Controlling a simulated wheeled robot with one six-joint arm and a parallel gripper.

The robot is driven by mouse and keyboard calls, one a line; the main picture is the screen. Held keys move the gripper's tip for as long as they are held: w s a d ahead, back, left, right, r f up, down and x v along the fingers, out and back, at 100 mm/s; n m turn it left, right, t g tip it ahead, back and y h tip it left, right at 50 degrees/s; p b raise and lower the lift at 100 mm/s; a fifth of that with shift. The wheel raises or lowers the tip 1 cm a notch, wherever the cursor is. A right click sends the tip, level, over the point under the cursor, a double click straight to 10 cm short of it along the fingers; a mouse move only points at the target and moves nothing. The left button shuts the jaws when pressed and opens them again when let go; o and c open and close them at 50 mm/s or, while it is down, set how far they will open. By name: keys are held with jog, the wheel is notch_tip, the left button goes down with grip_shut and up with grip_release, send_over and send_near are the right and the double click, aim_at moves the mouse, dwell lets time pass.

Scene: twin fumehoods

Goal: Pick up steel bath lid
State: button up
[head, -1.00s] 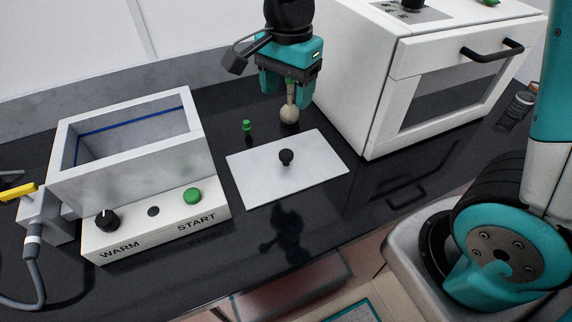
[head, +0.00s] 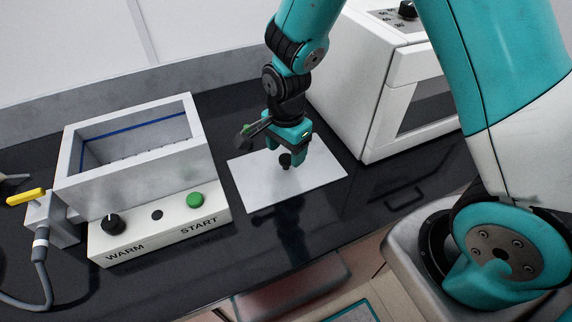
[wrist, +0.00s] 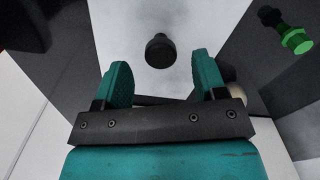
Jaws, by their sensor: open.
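The steel bath lid (head: 260,188) is a flat pale grey plate with a black knob (head: 285,160) at its middle. It lies on the dark counter, to the right of the steel bath (head: 185,150). My gripper (head: 288,152) is open above the lid, close to the knob, and hides part of the lid's far side. In the wrist view the knob (wrist: 160,50) shows beyond and between the two teal fingers of my gripper (wrist: 162,75), with nothing held. The height gap between fingertips and knob is hard to tell.
The bath is open-topped, with a control panel (head: 160,226) in front. A white oven (head: 370,95) stands close behind and right of the lid. A green-topped item (wrist: 297,40) and part of a pale round thing (wrist: 232,90) show in the wrist view. The counter in front is clear.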

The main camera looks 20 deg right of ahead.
aim_at(286, 157)
jog(key=shift+f, duration=1.7)
jog(key=c, duration=1)
jog(key=shift+c, duration=0.3)
jog(key=shift+w+r, duration=0.1)
